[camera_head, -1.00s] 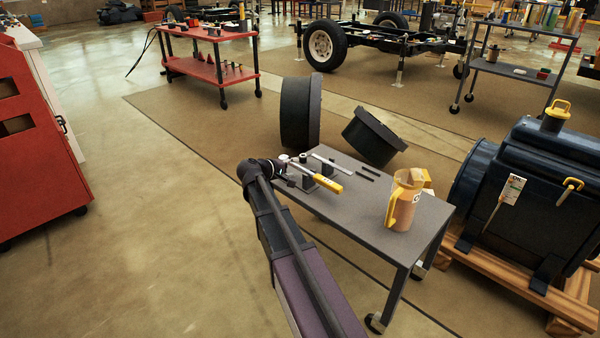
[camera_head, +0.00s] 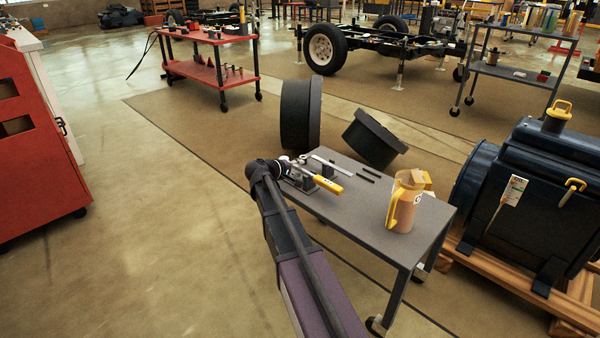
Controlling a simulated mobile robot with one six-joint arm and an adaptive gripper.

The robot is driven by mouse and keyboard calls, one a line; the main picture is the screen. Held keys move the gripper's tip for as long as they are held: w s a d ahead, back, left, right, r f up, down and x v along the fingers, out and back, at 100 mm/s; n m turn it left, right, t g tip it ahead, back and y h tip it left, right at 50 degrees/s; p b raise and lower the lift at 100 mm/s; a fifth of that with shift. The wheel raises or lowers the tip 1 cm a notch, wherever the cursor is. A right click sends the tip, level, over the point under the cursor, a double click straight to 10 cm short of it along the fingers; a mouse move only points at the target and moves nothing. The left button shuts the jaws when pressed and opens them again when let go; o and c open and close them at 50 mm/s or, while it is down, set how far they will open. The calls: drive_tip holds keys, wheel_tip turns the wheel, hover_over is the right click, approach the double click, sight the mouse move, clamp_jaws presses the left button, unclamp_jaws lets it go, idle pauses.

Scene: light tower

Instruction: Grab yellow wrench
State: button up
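A tool with a yellow handle (camera_head: 328,184), which I take for the yellow wrench, lies at the far left part of the grey table (camera_head: 385,232). Its yellow end points toward the right and front. Its other end runs back toward my gripper (camera_head: 296,172). My gripper is low at the table's left edge, close beside small dark and metal parts around the tool. The fingers are small and partly hidden among these parts. I cannot tell whether they are open or touch the tool.
A tan pitcher with a yellow handle (camera_head: 405,203) stands on the table's right half. Thin dark bars (camera_head: 366,174) and a metal strip (camera_head: 330,164) lie near the back edge. Two black round parts stand behind. A dark blue machine (camera_head: 535,200) is at right.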

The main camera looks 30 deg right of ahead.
clamp_jaws()
drive_tip(key=shift+r, duration=0.15)
wheel_tip(320, 180, up, 3)
drive_tip(key=p, duration=0.3)
drive_tip(key=shift+r+p, duration=0.2)
drive_tip(key=shift+p, duration=0.2)
drive_tip(key=s+a+r+p, duration=0.1)
drive_tip(key=s+a, duration=0.1)
drive_tip(key=s, duration=1.4)
drive_tip(key=shift+r, duration=0.15)
